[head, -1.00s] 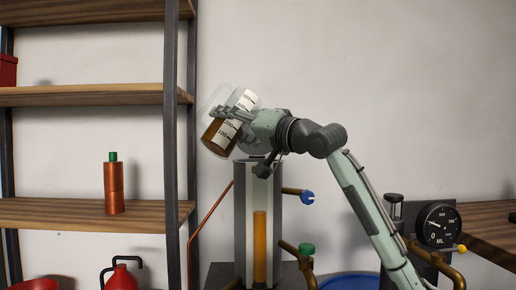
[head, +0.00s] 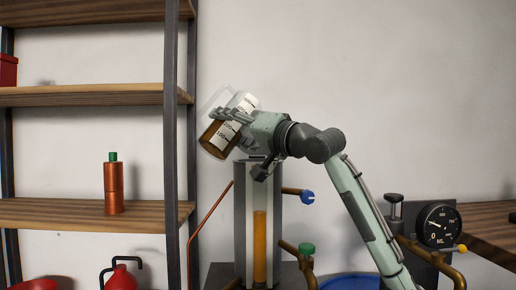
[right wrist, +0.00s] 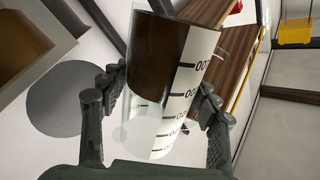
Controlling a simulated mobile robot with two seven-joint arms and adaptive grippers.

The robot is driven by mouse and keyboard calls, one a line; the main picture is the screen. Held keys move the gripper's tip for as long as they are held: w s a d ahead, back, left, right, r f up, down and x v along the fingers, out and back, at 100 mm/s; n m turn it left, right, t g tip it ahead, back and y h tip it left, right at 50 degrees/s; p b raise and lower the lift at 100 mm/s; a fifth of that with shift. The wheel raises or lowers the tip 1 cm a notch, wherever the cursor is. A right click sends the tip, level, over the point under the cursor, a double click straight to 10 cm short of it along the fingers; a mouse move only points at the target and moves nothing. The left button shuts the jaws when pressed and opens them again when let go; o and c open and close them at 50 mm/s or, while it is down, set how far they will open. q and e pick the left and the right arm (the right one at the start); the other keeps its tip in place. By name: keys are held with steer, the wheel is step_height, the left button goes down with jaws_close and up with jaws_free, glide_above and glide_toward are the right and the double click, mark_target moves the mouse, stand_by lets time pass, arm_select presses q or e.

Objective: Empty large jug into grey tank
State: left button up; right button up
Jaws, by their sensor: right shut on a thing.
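The large jug (head: 217,139) is a clear vessel with a white scale strip and brown liquid inside. My right gripper (head: 238,117) is shut on it and holds it tilted in the air, above and a little left of the grey tank. The right wrist view shows the jug (right wrist: 160,85) between the fingers of my right gripper (right wrist: 155,100), with brown liquid at its far end. The grey tank (head: 240,215) stands upright below, with a sight window showing an orange-brown column (head: 260,245). I cannot tell whether liquid is leaving the jug. My left gripper is out of view.
A wooden shelf rack (head: 90,214) stands at left, holding a copper bottle with a green cap (head: 113,185). A blue valve handle (head: 307,197), a green knob (head: 306,249) and a dial gauge (head: 438,225) are right of the tank. A red can (head: 122,277) is low at left.

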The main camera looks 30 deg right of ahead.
steer(key=shift+a+f+m, duration=0.1)
steer(key=shift+f+m, duration=0.05)
steer(key=shift+m, duration=0.25)
stand_by(0.3)
stand_by(0.9)
steer(key=shift+f+m, duration=0.15)
steer(key=shift+m, duration=0.35)
steer(key=shift+a, duration=0.1)
stand_by(0.4)
steer(key=shift+m+t+h, duration=0.3)
steer(key=shift+m+t, duration=0.1)
steer(key=shift+m, duration=0.1)
steer(key=shift+s, duration=0.1)
steer(key=shift+a+f+m+p, duration=0.1)
steer(key=shift+m+p, duration=0.4)
steer(key=shift+m, duration=0.4)
stand_by(0.9)
steer(key=shift+m+h+p, duration=0.5)
steer(key=shift+m+p, duration=0.2)
steer(key=shift+m, duration=0.4)
stand_by(1.8)
